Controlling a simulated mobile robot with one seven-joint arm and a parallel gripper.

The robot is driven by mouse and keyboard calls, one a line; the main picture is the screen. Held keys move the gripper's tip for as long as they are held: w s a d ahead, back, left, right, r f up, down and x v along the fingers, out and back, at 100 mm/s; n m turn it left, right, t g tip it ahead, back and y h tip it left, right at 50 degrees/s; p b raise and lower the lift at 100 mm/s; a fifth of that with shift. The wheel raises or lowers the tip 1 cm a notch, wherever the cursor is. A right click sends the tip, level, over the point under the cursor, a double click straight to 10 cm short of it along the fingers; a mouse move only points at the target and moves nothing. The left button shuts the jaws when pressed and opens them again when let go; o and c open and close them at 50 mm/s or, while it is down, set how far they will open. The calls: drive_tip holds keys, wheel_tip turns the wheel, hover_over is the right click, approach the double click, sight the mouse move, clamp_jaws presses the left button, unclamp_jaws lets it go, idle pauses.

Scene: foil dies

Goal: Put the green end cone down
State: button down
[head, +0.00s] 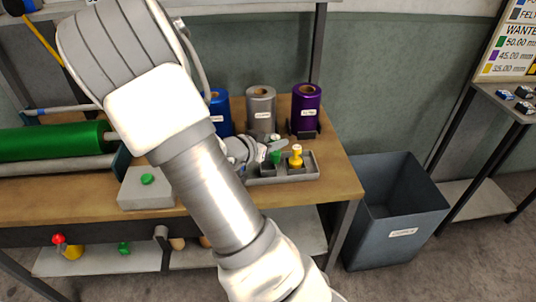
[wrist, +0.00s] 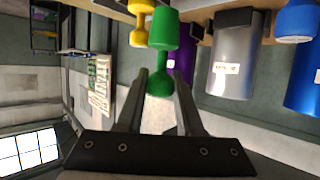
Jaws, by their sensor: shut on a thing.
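The green end cone (head: 276,157) is at the grey tray (head: 310,176) on the bench in the head view, just left of the yellow end cone (head: 296,160). I cannot tell whether it touches the tray. In the wrist view, where the bench is at the top, the green end cone (wrist: 165,32) has its wide part towards the bench. Its knob is between the fingers of my gripper (wrist: 160,88), which is shut on it. The yellow end cone (wrist: 141,20) stands close beside it. My arm hides part of the tray in the head view.
Blue (head: 219,112), silver (head: 261,108) and purple (head: 306,108) rolls stand behind the tray. A grey box with a green button (head: 147,180) is to the left. A large green roll (head: 55,138) lies further left. A dark bin (head: 395,220) stands right of the bench.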

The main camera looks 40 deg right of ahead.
drive_tip(key=shift+w+a+f+b, duration=0.1)
drive_tip(key=shift+w+f+b, duration=0.25)
drive_tip(key=shift+f, duration=0.6)
drive_tip(key=shift+w+a+f+b, duration=0.1)
drive_tip(key=shift+w+f, duration=0.4)
drive_tip(key=shift+f, duration=0.4)
drive_tip(key=shift+w+a+f+b, duration=0.1)
drive_tip(key=shift+w+f+b, duration=0.25)
drive_tip(key=shift+f, duration=0.6)
drive_tip(key=shift+w+f, duration=0.1)
drive_tip(key=c, duration=0.5)
unclamp_jaws()
drive_tip(key=shift+c, duration=0.2)
